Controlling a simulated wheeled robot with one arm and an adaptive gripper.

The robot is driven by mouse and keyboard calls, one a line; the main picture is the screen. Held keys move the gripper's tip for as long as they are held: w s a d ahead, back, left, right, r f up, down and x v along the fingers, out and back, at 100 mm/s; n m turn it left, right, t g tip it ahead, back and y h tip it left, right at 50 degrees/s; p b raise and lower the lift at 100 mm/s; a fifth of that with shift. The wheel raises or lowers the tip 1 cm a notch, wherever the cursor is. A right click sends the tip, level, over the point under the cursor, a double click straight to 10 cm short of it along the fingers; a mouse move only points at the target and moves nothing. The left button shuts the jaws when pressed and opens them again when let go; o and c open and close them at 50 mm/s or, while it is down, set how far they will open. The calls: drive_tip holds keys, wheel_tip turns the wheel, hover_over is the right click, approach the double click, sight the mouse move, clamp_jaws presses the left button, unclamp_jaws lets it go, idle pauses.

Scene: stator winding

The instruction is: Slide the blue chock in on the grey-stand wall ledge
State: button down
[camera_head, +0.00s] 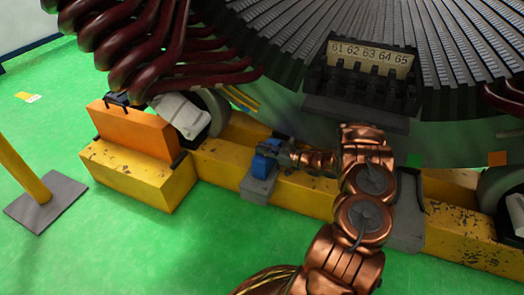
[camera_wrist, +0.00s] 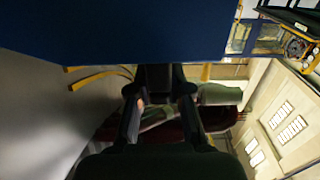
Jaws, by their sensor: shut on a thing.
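The blue chock (camera_head: 261,166) is at the grey stand (camera_head: 257,189), beside the yellow base beam. In the wrist view the chock (camera_wrist: 120,28) fills the top as a large blue face. My gripper (camera_head: 281,152) reaches in from the right, and its tips are hard to make out in the head view. In the wrist view my gripper's fingers (camera_wrist: 160,95) run up to the blue face and are shut on the chock. I cannot tell whether the chock touches the stand, and the wall ledge itself is hidden.
The yellow beam (camera_head: 225,150) runs behind the stand. An orange block (camera_head: 133,131) sits on a yellow block at left. The stator (camera_head: 290,35) with a numbered plate (camera_head: 370,57) overhangs above. Another grey block (camera_head: 408,218) is right of my arm. Green floor is clear in front.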

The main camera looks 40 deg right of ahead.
drive_tip(key=shift+w+d+b, duration=0.3)
drive_tip(key=shift+w+d, duration=0.3)
drive_tip(key=shift+d, duration=0.4)
drive_tip(key=shift+w+d+b, duration=0.3)
drive_tip(key=shift+w+d, duration=0.3)
drive_tip(key=shift+d, duration=0.35)
drive_tip(key=shift+w+d+b, duration=0.3)
drive_tip(key=shift+w+d, duration=0.3)
drive_tip(key=shift+d, duration=0.4)
drive_tip(key=c, duration=1)
unclamp_jaws()
drive_tip(key=shift+s, duration=0.1)
drive_tip(key=v, duration=1.2)
